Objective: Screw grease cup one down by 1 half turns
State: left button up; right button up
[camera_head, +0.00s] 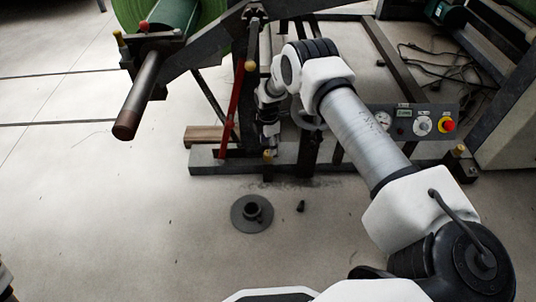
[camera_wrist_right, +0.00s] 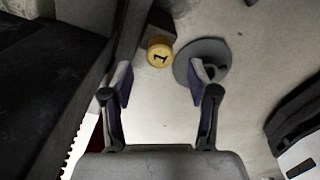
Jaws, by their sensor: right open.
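Grease cup one, a round yellow cap marked "1" (camera_wrist_right: 159,52), shows in the right wrist view, ahead of my fingertips and roughly centred between them. In the head view a small yellow cap (camera_head: 267,154) on the dark frame's lower bar, just below my right gripper (camera_head: 269,137), appears to be this cup. In the wrist view my right gripper (camera_wrist_right: 160,80) is open, with a finger on each side and nothing between the pads. The cup looks beyond the fingertips, not touched. My left gripper is not in view.
A grey round flanged piece (camera_head: 252,214) and a small dark part (camera_head: 301,206) lie on the floor. A control panel with a red button (camera_head: 449,126) is at right. A red lever (camera_head: 233,105) stands left of my gripper. Other yellow caps (camera_head: 250,66) (camera_head: 460,149) are on the frame.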

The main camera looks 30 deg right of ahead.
aim_at(268, 155)
notch_tip(268, 155, down, 5)
jog(key=shift+r+b, duration=0.2)
jog(key=shift+b, duration=0.6)
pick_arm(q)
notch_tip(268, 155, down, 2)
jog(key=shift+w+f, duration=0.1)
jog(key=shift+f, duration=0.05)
pick_arm(e)
jog(key=shift+r, duration=0.1)
grip_shut()
jog(key=shift+m, duration=0.4)
